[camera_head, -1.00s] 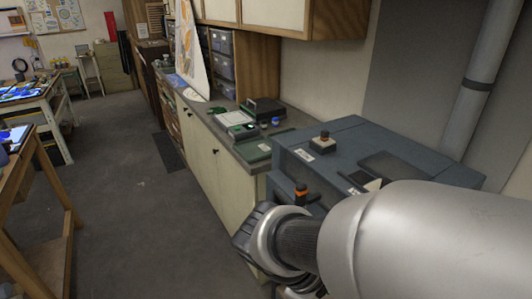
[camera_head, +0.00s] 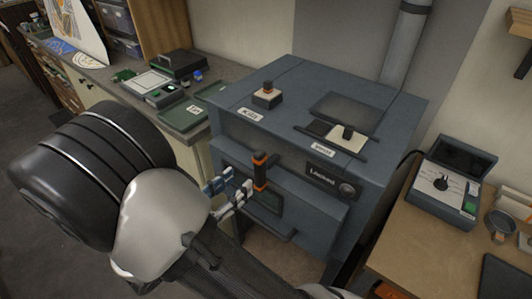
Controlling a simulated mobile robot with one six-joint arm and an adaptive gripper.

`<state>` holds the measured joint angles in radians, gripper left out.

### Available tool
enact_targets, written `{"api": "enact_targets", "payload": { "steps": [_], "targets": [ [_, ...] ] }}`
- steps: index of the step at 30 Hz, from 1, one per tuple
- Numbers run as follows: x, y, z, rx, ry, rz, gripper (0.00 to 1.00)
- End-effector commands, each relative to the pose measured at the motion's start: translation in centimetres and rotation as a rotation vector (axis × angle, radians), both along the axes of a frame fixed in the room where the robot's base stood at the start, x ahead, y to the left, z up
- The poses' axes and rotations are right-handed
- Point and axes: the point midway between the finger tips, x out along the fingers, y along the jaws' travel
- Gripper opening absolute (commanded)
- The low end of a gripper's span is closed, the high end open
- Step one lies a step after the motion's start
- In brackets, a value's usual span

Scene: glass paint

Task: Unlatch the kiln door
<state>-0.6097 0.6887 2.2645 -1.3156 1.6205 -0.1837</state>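The kiln (camera_head: 390,150) is a blue-grey box at the centre right of the head view, with its door on the front. An upright dark latch handle with orange bands (camera_head: 260,172) stands at the door. A dark label (camera_head: 322,177) beside it seems to read "Latched". My gripper (camera_head: 232,190) is just left of the handle, its fingers apart and pointing towards it. A small gap seems to separate the fingertips from the handle; contact cannot be told. My wrist hides part of the kiln's lower left front.
A counter (camera_head: 232,72) with a green tray (camera_head: 190,115) and small devices runs left of the kiln. A wooden table (camera_head: 415,245) with a control box (camera_head: 440,190) stands at the right. Knobbed blocks (camera_head: 267,95) sit on the kiln top.

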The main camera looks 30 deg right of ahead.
Motion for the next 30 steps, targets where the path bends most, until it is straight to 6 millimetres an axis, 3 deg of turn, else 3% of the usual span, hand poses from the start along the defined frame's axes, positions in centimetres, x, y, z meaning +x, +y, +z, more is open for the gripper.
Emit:
{"api": "enact_targets", "payload": {
  "steps": [3,15,21,30],
  "targets": [
    [0.8,-2.8,-0.1,0.001,-0.001,-0.007,0.40],
    [3.6,-10.5,-0.1,0.002,0.000,-0.007,0.40],
    [4.4,-12.5,0.0,0.003,-0.001,-0.003,0.40],
    [4.7,-12.9,0.0,0.003,-0.001,-0.001,0.40]
  ]
}}
